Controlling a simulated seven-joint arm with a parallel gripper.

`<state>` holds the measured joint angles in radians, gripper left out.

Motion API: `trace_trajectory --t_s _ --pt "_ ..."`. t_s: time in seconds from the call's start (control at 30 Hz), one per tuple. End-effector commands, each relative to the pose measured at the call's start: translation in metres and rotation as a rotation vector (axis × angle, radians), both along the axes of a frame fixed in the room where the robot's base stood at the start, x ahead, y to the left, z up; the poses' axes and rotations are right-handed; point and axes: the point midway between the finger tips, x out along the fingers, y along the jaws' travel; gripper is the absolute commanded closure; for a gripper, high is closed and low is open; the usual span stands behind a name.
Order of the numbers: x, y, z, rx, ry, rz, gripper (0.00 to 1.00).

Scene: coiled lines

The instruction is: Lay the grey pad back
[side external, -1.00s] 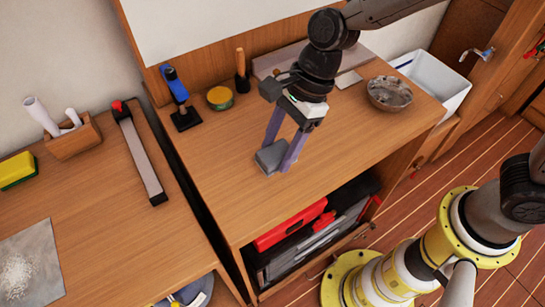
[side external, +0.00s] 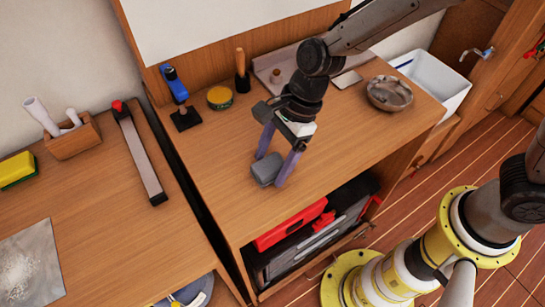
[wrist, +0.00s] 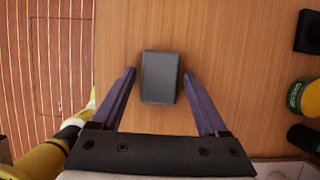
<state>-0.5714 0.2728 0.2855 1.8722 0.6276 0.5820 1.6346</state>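The grey pad (side external: 266,169), a small dark grey block with rounded edges, is on the wooden workbench, left of its middle. My gripper (side external: 271,170) is pointed down with its two purple fingers on either side of the pad. In the wrist view, the pad (wrist: 160,77) sits between the fingertips of my gripper (wrist: 159,75), with bare wood showing on both sides. The fingers are open and appear clear of it. The pad's underside is hidden.
On the workbench (side external: 225,180) stand a blue-handled tool (side external: 178,98), a round green-yellow tin (side external: 219,97), a brush (side external: 241,70) and a bowl (side external: 389,93). A gap separates it from the left bench. Wood around the pad is clear.

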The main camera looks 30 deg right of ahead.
Motion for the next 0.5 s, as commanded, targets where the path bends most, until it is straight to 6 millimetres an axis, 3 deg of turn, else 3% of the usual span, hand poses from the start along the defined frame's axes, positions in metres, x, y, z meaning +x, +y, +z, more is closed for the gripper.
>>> trace_trajectory --t_s 0.33,0.5 --pt "0.0 0.0 0.001 0.0 0.0 0.0 0.11" --pt "0.001 -0.004 0.014 0.003 -0.003 -0.001 0.11"
